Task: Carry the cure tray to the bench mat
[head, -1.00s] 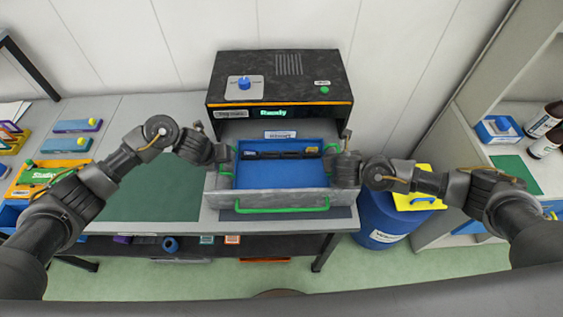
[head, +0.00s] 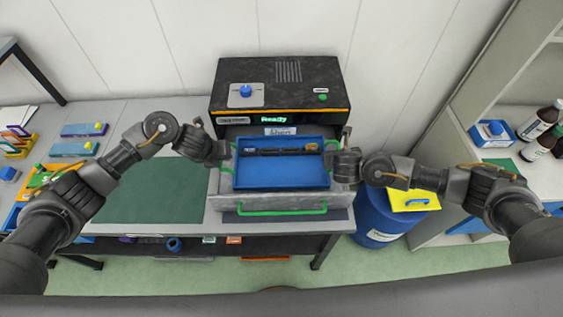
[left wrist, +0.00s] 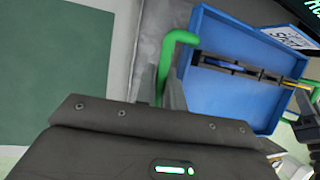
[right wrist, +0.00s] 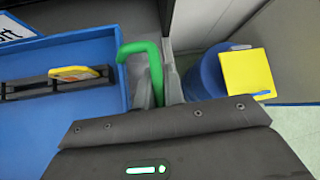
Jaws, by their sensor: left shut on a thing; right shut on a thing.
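The cure tray (head: 282,174) is blue, with a green handle at each end and a dark rack inside holding a few small items. It is level, just above the open grey drawer (head: 226,201) of the black machine. My left gripper (head: 227,154) is shut on the tray's left handle, green in the left wrist view (left wrist: 180,40). My right gripper (head: 335,160) is shut on the right handle, seen in the right wrist view (right wrist: 150,56). The bench mat (head: 150,190) is a dark green rectangle lying bare on the bench, left of the drawer.
The black machine (head: 285,88) with a lit "Ready" display stands behind the tray. A blue drum (head: 375,222) with a yellow lid item (head: 414,197) stands right of the bench. Shelves with bottles stand at right.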

